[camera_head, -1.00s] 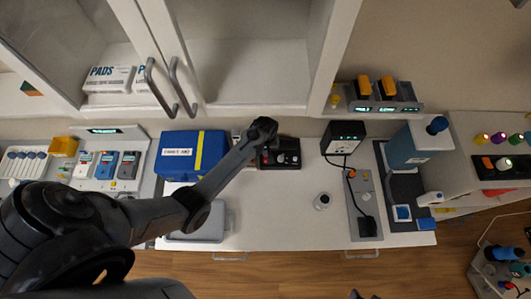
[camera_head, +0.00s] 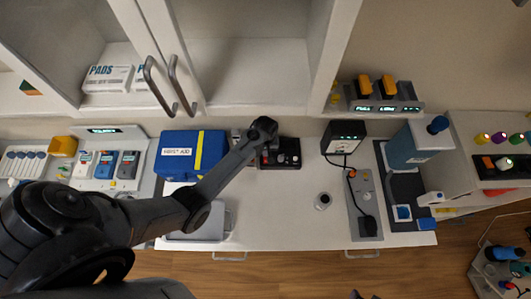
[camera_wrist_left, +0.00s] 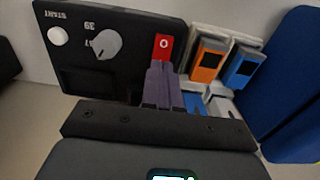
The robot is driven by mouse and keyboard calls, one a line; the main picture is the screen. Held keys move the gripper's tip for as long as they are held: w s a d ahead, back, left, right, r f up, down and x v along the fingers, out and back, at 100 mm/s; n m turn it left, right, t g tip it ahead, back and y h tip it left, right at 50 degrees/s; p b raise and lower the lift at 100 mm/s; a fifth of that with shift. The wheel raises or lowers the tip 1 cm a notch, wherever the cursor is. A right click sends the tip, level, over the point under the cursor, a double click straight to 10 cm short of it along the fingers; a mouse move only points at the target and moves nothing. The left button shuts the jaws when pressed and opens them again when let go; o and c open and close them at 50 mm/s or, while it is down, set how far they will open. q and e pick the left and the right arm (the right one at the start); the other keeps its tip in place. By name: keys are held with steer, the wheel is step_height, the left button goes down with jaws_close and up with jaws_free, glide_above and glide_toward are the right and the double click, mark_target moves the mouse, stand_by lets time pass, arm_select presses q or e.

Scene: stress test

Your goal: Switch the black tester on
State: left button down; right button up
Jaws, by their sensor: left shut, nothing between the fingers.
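The black tester (camera_head: 289,157) sits on the white counter right of the blue box in the head view. The left wrist view shows the tester (camera_wrist_left: 120,25) with a white START button (camera_wrist_left: 58,36), a grey knob (camera_wrist_left: 103,45), a dark display window (camera_wrist_left: 88,80) and a red rocker switch (camera_wrist_left: 162,44) marked O. My left gripper (camera_wrist_left: 159,68) is shut and empty, its fingertips at the lower edge of the red switch. I cannot tell whether they touch it. In the head view my left arm hides the tester's left end.
A blue first-aid box (camera_head: 213,151) stands left of the tester. Orange and blue handheld devices (camera_wrist_left: 207,62) sit beside the tester in the wrist view. A black charger box (camera_head: 343,136) and small round container (camera_head: 322,201) stand to the right. The front middle counter is clear.

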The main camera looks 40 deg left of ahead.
arm_select(q)
steer(key=shift+f+b, duration=0.4)
steer(key=shift+f, duration=0.25)
steer(key=shift+r, duration=0.1)
stand_by(0.3)
step_height(320, 180, up, 7)
steer(key=p, duration=0.8)
stand_by(0.3)
